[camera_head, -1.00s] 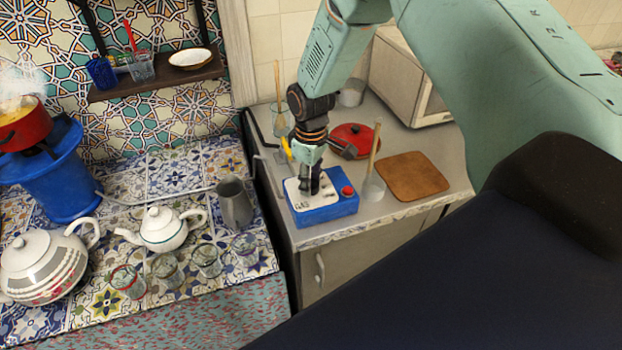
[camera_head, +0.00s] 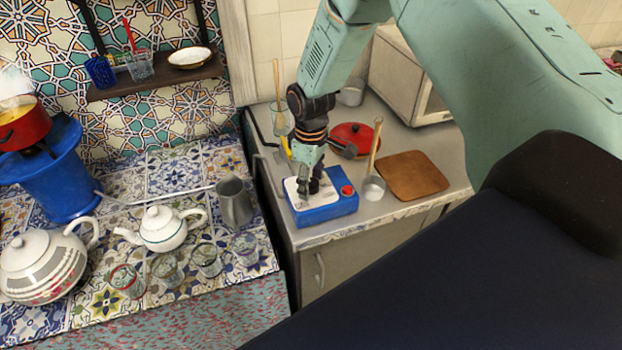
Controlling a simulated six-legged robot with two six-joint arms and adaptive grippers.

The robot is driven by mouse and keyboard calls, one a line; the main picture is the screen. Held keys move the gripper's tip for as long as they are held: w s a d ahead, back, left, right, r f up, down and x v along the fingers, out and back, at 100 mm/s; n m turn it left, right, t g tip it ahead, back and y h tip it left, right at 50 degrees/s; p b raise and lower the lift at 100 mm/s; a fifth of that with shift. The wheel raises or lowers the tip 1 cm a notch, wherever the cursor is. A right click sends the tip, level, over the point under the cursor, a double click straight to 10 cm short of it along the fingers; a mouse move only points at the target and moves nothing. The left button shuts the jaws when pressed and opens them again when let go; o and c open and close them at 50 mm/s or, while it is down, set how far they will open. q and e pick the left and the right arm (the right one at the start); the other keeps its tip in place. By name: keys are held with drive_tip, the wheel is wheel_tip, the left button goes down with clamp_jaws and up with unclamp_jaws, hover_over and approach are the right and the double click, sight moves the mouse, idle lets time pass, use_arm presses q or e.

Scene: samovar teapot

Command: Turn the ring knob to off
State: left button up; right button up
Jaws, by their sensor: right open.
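A blue box (camera_head: 330,213) with a white top plate and a red button (camera_head: 347,190) sits on the grey counter near its front left corner. My right gripper (camera_head: 309,193) points down at the box's white top, with its fingers at or just above the plate. It is open. The ring knob cannot be made out; the fingers cover that part of the plate. I cannot tell whether the fingers touch anything. My left gripper is not in view.
Right of the box are a small pan (camera_head: 373,188) with a wooden handle and a brown board (camera_head: 412,175). A red lid (camera_head: 356,134) lies behind. A grey pitcher (camera_head: 234,202), a white teapot (camera_head: 162,228) and several glasses stand on the tiled surface to the left.

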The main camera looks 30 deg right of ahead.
sight(311, 183)
wheel_tip(311, 183, up, 12)
idle(0.6)
idle(0.6)
